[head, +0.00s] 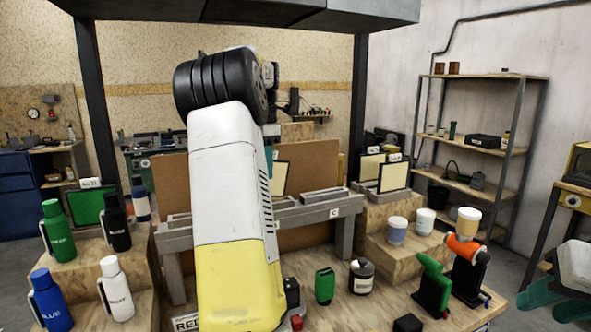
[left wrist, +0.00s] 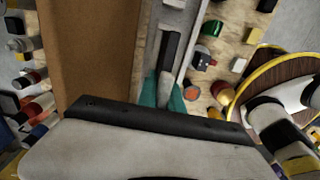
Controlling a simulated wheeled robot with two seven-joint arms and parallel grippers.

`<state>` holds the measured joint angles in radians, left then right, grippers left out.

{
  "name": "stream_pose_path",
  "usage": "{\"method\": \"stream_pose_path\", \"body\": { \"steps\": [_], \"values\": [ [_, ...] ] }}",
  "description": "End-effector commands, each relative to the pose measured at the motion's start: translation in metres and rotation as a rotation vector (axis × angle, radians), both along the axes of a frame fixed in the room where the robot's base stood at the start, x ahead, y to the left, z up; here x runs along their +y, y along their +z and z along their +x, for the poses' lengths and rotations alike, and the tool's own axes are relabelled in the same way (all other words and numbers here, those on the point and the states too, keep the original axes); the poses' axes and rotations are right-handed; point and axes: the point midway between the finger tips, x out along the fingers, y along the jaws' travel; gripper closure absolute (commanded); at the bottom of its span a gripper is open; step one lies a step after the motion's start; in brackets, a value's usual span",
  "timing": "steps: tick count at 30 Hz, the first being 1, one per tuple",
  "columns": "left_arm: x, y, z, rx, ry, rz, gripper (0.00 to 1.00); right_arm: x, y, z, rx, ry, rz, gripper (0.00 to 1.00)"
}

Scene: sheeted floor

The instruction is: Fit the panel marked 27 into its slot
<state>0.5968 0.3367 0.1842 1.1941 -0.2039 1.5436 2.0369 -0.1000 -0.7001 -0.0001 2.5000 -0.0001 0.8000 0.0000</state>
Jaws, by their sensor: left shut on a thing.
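My left arm fills the middle of the head view and hides most of its gripper. In the left wrist view my left gripper (left wrist: 165,98) has its teal fingers shut on a thin dark-edged panel (left wrist: 170,58), seen edge-on. In the head view a cream panel with a dark frame (head: 281,178) shows just right of the arm, above the grey slotted rack (head: 300,214); it appears to be the held one. Its number is not visible. Whether its lower edge is inside a slot cannot be told. My right gripper (head: 557,302) is at the lower right, fingers apart and empty.
A brown board (head: 315,165) stands behind the rack; it fills the left of the wrist view (left wrist: 88,50). Other cream panels (head: 393,177) stand at right, a green panel (head: 90,206) at left. Bottles (head: 57,232), cups (head: 397,230) and an orange-topped device (head: 466,250) crowd both sides.

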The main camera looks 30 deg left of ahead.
Motion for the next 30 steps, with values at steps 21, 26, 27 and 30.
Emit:
{"method": "stream_pose_path", "body": {
  "steps": [21, 26, 27, 30],
  "values": [
    [0.002, 0.004, 0.000, 0.006, 0.003, 0.000, 0.67, 0.000, 0.000, 0.000, 0.000, 0.000, 0.000, 0.64],
    [0.001, 0.031, 0.000, 0.002, 0.003, 0.002, 0.67, 0.000, 0.000, 0.000, 0.000, 0.000, 0.000, 0.64],
    [0.002, 0.040, 0.001, 0.002, 0.003, 0.002, 0.67, 0.000, 0.000, 0.000, 0.000, 0.000, 0.000, 0.64],
    [0.001, 0.063, 0.001, 0.002, 0.003, 0.002, 0.67, 0.000, 0.000, 0.000, 0.000, 0.000, 0.000, 0.64]
  ]
}}
